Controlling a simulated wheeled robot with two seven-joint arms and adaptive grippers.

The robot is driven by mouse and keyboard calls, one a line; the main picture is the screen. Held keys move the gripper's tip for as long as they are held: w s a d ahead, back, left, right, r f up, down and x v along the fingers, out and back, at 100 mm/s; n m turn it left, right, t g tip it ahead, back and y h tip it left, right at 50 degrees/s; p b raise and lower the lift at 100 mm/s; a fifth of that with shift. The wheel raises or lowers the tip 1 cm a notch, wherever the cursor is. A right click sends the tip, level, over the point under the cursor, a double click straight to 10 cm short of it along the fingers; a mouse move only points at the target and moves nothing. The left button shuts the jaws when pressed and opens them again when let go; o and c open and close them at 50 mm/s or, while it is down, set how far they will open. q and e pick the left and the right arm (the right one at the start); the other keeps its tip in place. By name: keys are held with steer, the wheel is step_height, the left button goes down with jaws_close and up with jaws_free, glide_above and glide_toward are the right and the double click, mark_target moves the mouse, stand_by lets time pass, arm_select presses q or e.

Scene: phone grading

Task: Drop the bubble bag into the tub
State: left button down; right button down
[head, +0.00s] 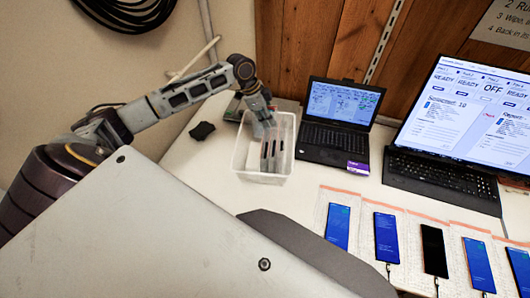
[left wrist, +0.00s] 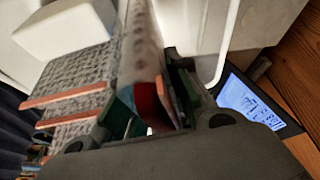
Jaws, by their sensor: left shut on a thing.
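The white, translucent tub (head: 243,152) stands on the table at the centre of the head view, left of the laptop. My left gripper (head: 267,134) reaches down over it from above, with its fingers inside or just above the opening. In the left wrist view, the gripper (left wrist: 155,105) is shut on a bubble bag (left wrist: 142,42), a pale, dimpled strip. Red and green parts show between the fingers there. The tub's white rim (left wrist: 232,35) is close beside the bag. How deep the bag hangs is hard to tell. My right gripper is not in view.
A laptop (head: 330,135) stands close right of the tub, with a large monitor (head: 475,115) beyond it. Several phones lie on orange-edged bags in front, including a blue one (head: 386,238). A small black object (head: 202,130) lies left of the tub.

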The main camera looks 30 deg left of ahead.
arm_select(q)
steer(key=c, duration=1.3)
jaws_free()
steer(key=shift+o, duration=0.2)
steer(key=shift+v, duration=5.95)
steer(key=shift+s+f, duration=0.15)
steer(key=shift+s, duration=0.05)
